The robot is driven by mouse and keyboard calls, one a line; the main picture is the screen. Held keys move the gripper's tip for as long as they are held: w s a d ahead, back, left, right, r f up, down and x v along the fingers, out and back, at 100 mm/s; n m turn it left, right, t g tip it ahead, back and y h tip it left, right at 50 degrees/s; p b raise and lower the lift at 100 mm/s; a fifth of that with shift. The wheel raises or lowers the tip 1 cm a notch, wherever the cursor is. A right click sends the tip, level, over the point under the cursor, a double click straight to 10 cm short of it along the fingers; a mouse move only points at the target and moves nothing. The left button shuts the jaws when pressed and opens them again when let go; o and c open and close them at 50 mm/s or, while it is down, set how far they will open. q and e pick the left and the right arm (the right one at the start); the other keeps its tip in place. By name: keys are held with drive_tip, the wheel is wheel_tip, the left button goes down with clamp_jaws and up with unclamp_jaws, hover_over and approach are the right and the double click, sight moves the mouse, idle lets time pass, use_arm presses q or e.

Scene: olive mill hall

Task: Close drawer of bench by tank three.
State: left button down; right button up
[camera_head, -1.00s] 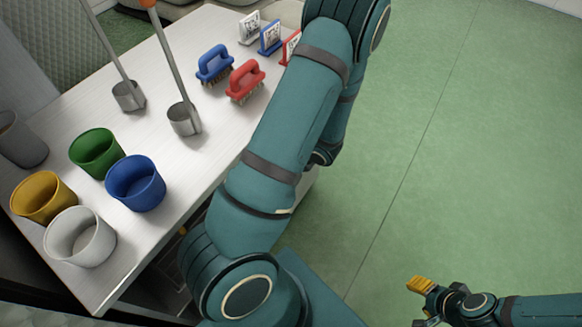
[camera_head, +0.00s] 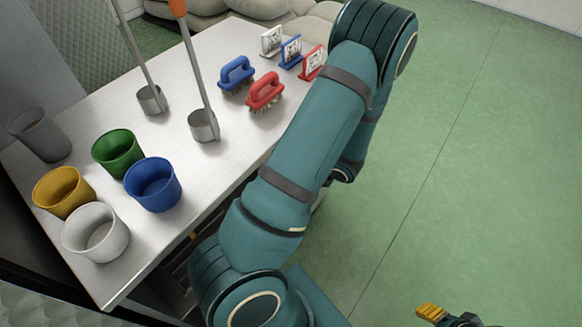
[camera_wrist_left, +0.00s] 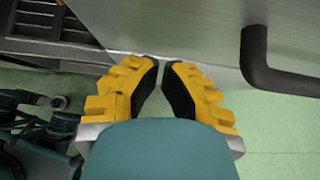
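The bench (camera_head: 150,225) has a pale top and fills the left of the head view. Its drawer is mostly hidden there behind my left arm and the bench top. In the left wrist view a pale grey panel (camera_wrist_left: 205,35), which looks like the drawer front, carries a dark bar handle (camera_wrist_left: 258,62) at right. My left gripper (camera_wrist_left: 162,66) has its yellow fingertips almost together, with nothing between them, close to the panel's lower edge left of the handle. Contact cannot be told. My right gripper (camera_head: 432,313) is partly cut off at the bottom of the head view.
On the bench stand several cups, including a blue cup (camera_head: 153,185), two long-handled ladles (camera_head: 203,124), a blue brush (camera_head: 237,75), a red brush (camera_head: 265,92) and small picture stands (camera_head: 291,52). Pale sacks (camera_head: 215,8) lie behind. Green floor (camera_head: 470,170) at right is clear.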

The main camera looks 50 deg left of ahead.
use_arm(q)
drive_tip(key=p+v, duration=0.2)
drive_tip(key=v, duration=0.8)
drive_tip(key=shift+d+p, duration=0.3)
drive_tip(key=shift+d, duration=0.15)
drive_tip(key=s+d+f+n+t+h, duration=0.2)
drive_tip(key=d+f+n+h, duration=0.2)
drive_tip(key=d, duration=0.7)
drive_tip(key=s+d+f+n+t+h, duration=0.1)
drive_tip(key=s+d+f+n+h, duration=0.1)
drive_tip(key=d+f+n+h, duration=0.3)
drive_tip(key=d+n+h, duration=0.3)
drive_tip(key=d+n, duration=0.4)
drive_tip(key=shift+d+n+t+h, duration=0.3)
drive_tip(key=shift+n+t+h, duration=0.1)
drive_tip(key=shift+d+f, duration=0.1)
